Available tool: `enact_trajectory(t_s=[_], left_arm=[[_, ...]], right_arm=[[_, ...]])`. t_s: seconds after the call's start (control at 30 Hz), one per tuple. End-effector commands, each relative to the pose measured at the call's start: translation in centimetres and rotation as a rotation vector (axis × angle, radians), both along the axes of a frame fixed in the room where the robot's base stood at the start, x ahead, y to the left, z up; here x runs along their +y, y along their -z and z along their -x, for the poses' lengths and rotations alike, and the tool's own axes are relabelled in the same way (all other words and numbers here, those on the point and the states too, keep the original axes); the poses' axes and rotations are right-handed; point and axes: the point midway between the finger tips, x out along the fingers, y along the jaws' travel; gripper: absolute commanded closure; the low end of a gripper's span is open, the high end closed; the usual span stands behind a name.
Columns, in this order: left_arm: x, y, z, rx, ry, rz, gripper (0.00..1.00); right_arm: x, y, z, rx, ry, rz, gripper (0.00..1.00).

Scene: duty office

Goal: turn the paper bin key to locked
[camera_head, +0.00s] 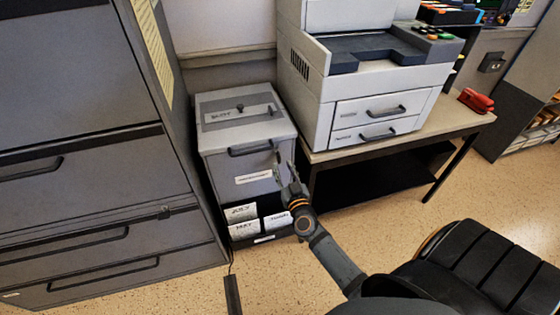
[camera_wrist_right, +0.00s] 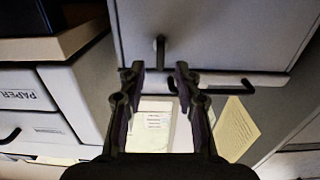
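The paper bin (camera_head: 222,168) is a grey box between the filing cabinet and the printer table. My left gripper is not in view.
The bin has a dark bar handle (camera_head: 250,149), close to my right gripper. Labelled bundles (camera_head: 241,213) sit low at its front. A printer (camera_head: 365,75) stands on a table to the right. A filing cabinet (camera_head: 85,180) closes the left side. The speckled floor (camera_head: 400,225) is partly free.

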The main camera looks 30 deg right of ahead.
Motion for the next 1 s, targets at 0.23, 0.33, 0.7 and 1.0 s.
enact_trajectory(t_s=[0.23,0.33,0.7,1.0], left_arm=[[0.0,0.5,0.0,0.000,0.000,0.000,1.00],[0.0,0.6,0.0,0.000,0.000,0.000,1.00],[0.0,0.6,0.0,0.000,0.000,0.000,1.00],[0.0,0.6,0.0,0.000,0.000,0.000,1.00]], right_arm=[[-0.9,0.1,-3.9,0.000,0.000,0.000,0.67],[-1.1,0.1,-4.4,0.000,0.000,0.000,0.67],[-1.1,0.1,-4.5,0.001,-0.001,0.000,0.82],[-1.1,0.1,-4.5,0.002,-0.001,0.000,1.00]])
